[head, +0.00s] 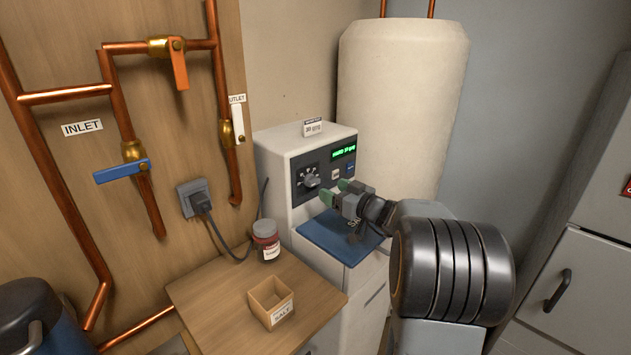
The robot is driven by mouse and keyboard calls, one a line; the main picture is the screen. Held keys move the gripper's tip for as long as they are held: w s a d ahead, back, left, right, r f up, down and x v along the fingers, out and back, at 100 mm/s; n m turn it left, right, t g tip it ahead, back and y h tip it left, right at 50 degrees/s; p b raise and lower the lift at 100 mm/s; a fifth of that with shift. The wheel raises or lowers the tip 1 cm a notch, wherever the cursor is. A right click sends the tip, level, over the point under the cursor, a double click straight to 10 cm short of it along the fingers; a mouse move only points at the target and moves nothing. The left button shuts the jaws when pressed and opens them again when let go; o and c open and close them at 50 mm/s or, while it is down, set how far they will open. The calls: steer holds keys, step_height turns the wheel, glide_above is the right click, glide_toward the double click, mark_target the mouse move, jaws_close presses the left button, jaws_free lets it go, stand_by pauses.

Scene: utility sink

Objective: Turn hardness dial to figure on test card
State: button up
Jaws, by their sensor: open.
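The hardness dial (311,180) is a grey knob on a dark panel on the front of the white softener cabinet (280,165). Its setting is too small to read. The test card (312,128) is a small white card standing on top of the cabinet; I cannot read its figure clearly. A green-lit display (344,152) sits right of the dial, its text not legible. My gripper (334,189) is open and empty, its green-tipped fingers just right of and slightly below the dial. I see no clear contact between them.
A blue lid (325,240) lies below the dial panel. A wooden top holds a SALT box (271,302) and a lidded jar (266,240). A plugged socket (195,197), copper pipes and a blue lever (122,171) are left. A large tank (400,95) stands behind.

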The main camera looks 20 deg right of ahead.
mark_target(316, 183)
steer(key=p+x, duration=0.1)
steer(key=x, duration=0.6)
steer(key=shift+w+a, duration=0.15)
steer(key=shift+w, duration=0.2)
steer(key=c, duration=0.9)
steer(key=shift+f+b, duration=0.1)
steer(key=shift+b, duration=0.25)
